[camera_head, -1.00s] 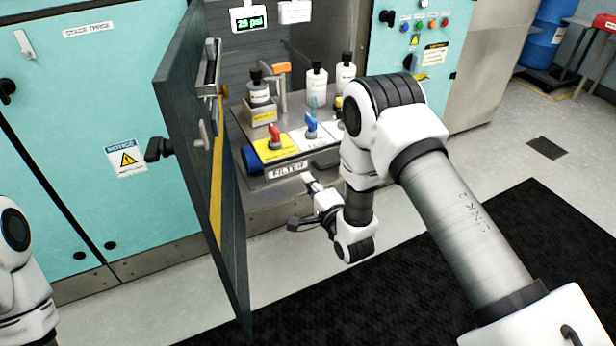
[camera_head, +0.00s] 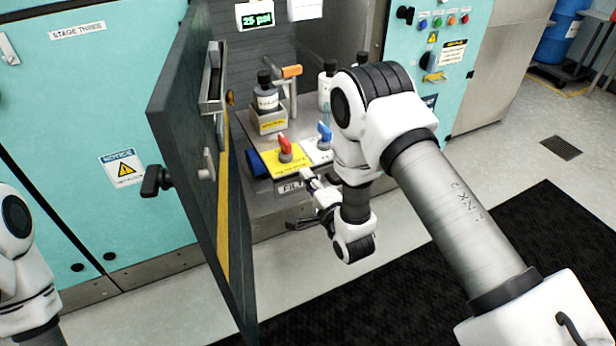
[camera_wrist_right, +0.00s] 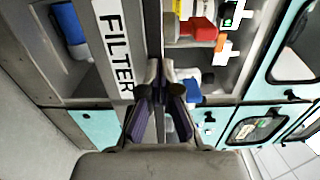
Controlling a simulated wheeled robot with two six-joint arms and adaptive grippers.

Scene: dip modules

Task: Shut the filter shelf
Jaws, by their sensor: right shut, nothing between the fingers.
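The filter shelf (camera_head: 268,188) is a grey pull-out tray standing out of the open cabinet bay. Its front bears a FILTER label (camera_head: 290,187), partly covered by my right gripper in the head view and large in the wrist view (camera_wrist_right: 113,45). My right gripper (camera_head: 307,176) is at the shelf front beside the label, shut and empty. In the wrist view its fingertips (camera_wrist_right: 163,75) are together, close to the front panel; I cannot tell whether they touch. Only part of my left arm shows at the left edge; its gripper is out of view.
A dark cabinet door (camera_head: 190,130) with a handle (camera_head: 156,181) stands open left of the shelf. The shelf carries a red valve (camera_head: 284,148), a blue valve (camera_head: 324,137) and bottles (camera_head: 266,97). Dark matting (camera_head: 480,260) covers the floor at right.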

